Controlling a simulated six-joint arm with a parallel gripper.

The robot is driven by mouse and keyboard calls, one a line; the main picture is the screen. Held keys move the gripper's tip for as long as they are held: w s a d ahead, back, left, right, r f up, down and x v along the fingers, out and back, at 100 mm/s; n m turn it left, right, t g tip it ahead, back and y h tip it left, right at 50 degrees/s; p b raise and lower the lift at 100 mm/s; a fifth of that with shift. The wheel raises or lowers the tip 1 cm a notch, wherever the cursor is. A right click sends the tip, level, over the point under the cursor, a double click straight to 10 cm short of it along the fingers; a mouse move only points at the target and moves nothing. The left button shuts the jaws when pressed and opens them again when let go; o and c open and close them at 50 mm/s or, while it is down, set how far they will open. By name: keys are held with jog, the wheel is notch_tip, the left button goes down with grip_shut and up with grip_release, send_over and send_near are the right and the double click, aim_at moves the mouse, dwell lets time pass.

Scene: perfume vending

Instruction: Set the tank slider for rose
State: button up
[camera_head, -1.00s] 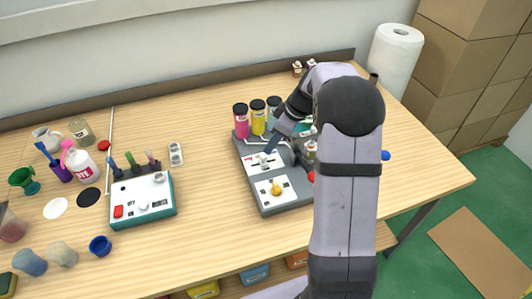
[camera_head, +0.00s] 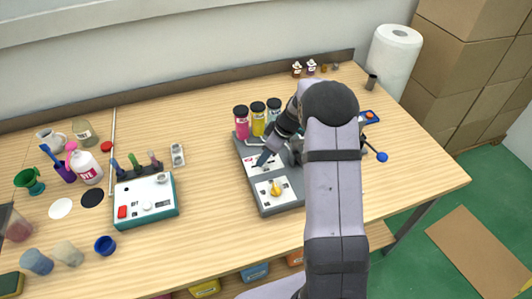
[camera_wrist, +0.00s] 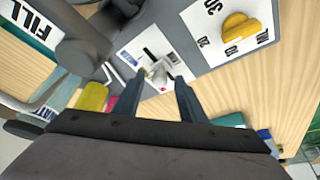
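The grey vending machine (camera_head: 285,205) stands mid-table, with pink (camera_head: 241,125), yellow (camera_head: 258,120) and teal (camera_head: 273,112) tanks along its back. Its white slider panel (camera_head: 250,170) lies in front of the tanks. In the wrist view the pale slider knob (camera_wrist: 160,72) stands on this panel by a dark slot, with a pink mark near it. My gripper (camera_wrist: 159,80) is open, one finger on either side of the knob; contact is not clear. In the head view my gripper (camera_head: 261,161) is low over the panel and hides the knob.
A yellow dial (camera_wrist: 240,32) with numbers sits beside the slider panel. A teal control box (camera_head: 145,200) stands to the left, with bare table between it and the machine. A blue-knobbed lever (camera_head: 382,157) is at the right. A paper roll (camera_head: 394,58) stands behind.

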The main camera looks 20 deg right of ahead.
aim_at(256, 168)
grip_shut()
jog(key=shift+a+f+b, duration=0.1)
jog(key=shift+a+b, duration=0.95)
jog(key=shift+a, duration=0.9)
grip_release()
jog(key=shift+a, duration=0.1)
jog(key=shift+d, duration=0.2)
jog(key=b+v, duration=0.2)
jog(key=v, duration=0.5)
jog(key=shift+r, duration=0.25)
